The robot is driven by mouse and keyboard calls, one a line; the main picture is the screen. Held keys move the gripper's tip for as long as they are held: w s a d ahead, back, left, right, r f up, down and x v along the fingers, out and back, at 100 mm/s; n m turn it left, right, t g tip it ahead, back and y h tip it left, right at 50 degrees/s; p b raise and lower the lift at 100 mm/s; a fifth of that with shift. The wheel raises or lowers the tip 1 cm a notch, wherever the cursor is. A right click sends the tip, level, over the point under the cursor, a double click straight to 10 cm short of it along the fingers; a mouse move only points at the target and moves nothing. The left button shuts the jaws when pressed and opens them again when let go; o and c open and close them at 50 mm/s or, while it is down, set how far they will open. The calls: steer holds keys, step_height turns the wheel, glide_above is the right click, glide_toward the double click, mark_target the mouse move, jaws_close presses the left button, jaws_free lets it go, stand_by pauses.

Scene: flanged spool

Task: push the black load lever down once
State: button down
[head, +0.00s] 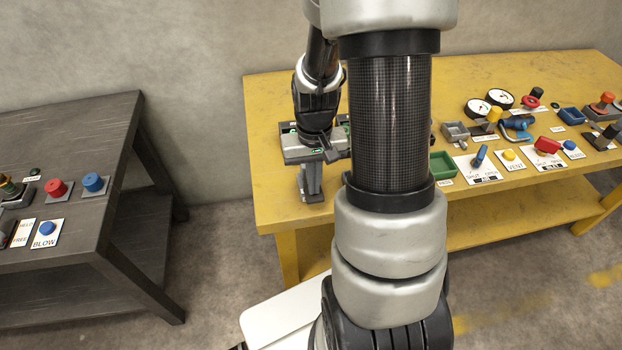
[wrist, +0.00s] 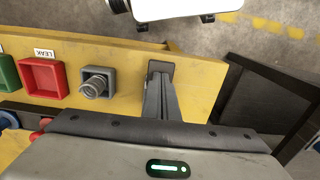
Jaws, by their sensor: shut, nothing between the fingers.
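My gripper (head: 311,190) points down over the left end of the yellow table (head: 275,100), close to its front edge. Its grey fingers are shut with nothing between them, and they also show in the wrist view (wrist: 160,72). I cannot tell if the tips touch the table. I cannot pick out the black load lever by a readable label. A black knob (head: 537,92) stands at the back right of the yellow table, and a dark-topped part (head: 612,131) stands at its right end. My arm hides the middle left of the table.
Beside my fingers are a grey box (wrist: 97,73) holding a ribbed metal part and a red tray (wrist: 43,92) by a LEAK label. A green tray (head: 443,165), gauges (head: 479,108), a blue lever (head: 480,155) and a red lever (head: 548,145) crowd the right. A dark table (head: 90,120) stands left.

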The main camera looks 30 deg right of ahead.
step_height(320, 180, up, 8)
steer(key=p, duration=0.6)
stand_by(0.6)
